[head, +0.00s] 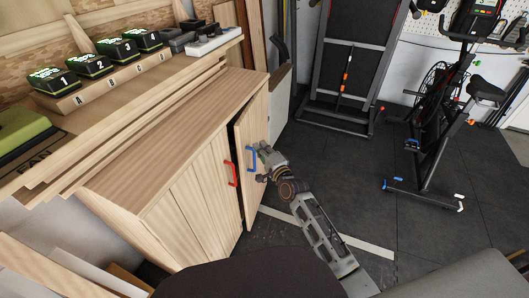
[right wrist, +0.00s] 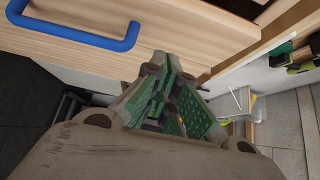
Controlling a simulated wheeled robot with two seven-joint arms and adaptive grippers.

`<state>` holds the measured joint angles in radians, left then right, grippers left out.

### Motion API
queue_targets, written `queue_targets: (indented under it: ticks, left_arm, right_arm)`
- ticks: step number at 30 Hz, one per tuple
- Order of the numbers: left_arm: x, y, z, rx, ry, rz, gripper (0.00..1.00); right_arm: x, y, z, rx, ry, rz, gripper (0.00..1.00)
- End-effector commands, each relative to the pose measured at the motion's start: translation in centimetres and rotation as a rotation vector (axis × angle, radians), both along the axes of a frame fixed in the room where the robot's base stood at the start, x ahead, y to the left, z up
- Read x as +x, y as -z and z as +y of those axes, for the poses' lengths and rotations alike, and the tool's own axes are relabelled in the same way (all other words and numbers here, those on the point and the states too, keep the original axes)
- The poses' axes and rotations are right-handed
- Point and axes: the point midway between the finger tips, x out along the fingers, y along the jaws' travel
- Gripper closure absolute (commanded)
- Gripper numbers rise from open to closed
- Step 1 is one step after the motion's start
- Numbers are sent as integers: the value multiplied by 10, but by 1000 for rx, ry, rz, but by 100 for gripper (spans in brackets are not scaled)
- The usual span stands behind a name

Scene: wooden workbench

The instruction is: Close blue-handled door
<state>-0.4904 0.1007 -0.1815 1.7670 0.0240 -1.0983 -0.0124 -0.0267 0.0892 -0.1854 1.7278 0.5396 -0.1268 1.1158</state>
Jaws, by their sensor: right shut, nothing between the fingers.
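The blue-handled door (head: 257,108) is the right door of the wooden cabinet. It stands ajar, with a dark gap beside the red-handled door (head: 203,205). Its blue handle (head: 250,160) faces outward; it also shows in the right wrist view (right wrist: 85,41). My right gripper (head: 266,152) is shut and empty, close to the door just right of the handle. In the right wrist view the fingertips (right wrist: 168,70) are near the door's edge, apart from the handle; contact with the door cannot be told. My left gripper is not in view.
The cabinet top (head: 170,140) is bare. A shelf above it holds numbered black-and-green batteries (head: 55,85). A treadmill (head: 345,70) and an exercise bike (head: 440,110) stand beyond. The dark floor (head: 340,165) right of the door is mostly clear.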

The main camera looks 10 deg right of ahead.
Motion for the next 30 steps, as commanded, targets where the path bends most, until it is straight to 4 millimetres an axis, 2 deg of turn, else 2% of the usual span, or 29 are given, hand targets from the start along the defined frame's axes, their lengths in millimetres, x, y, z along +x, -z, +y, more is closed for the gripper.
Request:
queue_targets:
  ticks: [6, 12, 30]
  left_arm:
    - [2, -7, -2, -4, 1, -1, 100]
    - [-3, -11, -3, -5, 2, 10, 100]
    - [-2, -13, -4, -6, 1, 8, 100]
  right_arm:
    - [10, 0, 19, 3, -1, 1, 100]
    - [15, 0, 29, 3, -1, 1, 100]
    - [19, -1, 38, 3, -7, 1, 100]
